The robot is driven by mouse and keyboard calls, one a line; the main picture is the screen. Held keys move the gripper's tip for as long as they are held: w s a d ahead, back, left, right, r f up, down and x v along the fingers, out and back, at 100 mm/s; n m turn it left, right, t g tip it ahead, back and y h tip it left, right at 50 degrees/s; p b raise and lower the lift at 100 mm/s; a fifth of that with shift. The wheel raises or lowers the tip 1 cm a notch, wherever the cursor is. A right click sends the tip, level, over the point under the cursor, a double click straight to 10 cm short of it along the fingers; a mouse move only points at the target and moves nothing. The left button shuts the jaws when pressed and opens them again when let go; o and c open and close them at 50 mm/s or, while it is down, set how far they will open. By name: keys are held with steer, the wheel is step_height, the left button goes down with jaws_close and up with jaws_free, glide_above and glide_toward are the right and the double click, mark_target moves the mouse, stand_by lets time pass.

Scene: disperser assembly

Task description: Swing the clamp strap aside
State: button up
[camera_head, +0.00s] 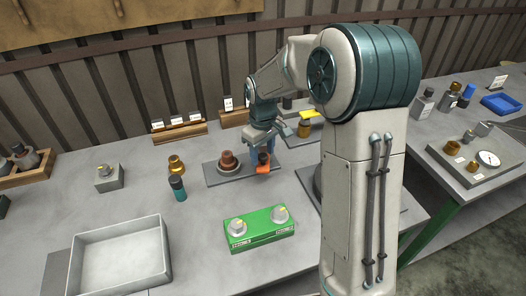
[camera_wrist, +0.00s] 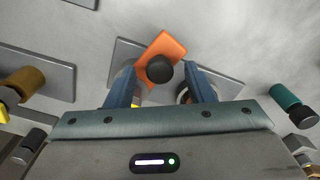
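The clamp strap (camera_head: 263,170) is an orange piece with a dark round knob, at the right end of a grey plate (camera_head: 213,178). The wrist view shows the orange strap (camera_wrist: 172,45) with its black knob (camera_wrist: 159,69) between my finger ends. My gripper (camera_head: 268,148) is over the strap end of the plate, partly hidden by my arm in the head view. In the wrist view my gripper (camera_wrist: 161,72) is open, its blue fingers apart on either side of the knob, with gaps visible. A reddish-brown stepped part (camera_head: 228,162) stands on the plate beside the strap, mostly hidden by a finger in the wrist view.
A teal bottle (camera_head: 178,188) and a brass part (camera_head: 176,165) stand left of the plate. A green box (camera_head: 260,228) with two dials is in front. A grey tray (camera_head: 120,254) lies front left. A brass-coloured cylinder (camera_head: 304,128) stands behind right.

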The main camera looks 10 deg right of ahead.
mark_target(263, 155)
step_height(263, 155, up, 14)
stand_by(0.6)
steer(key=shift+f, duration=0.1)
steer(key=s+d+f+m+t, duration=0.1)
steer(key=s+d+m, duration=0.1)
steer(key=s, duration=0.6)
steer(key=s+d+f+m+t, duration=0.1)
steer(key=s+f+m, duration=0.1)
steer(key=s, duration=0.6)
steer(key=s+d+f+m+t, duration=0.1)
steer(key=s+d+m, duration=0.1)
steer(key=s, duration=0.6)
steer(key=shift+d+f+m, duration=0.25)
steer(key=shift+d+m, duration=0.1)
steer(key=shift+m, duration=0.35)
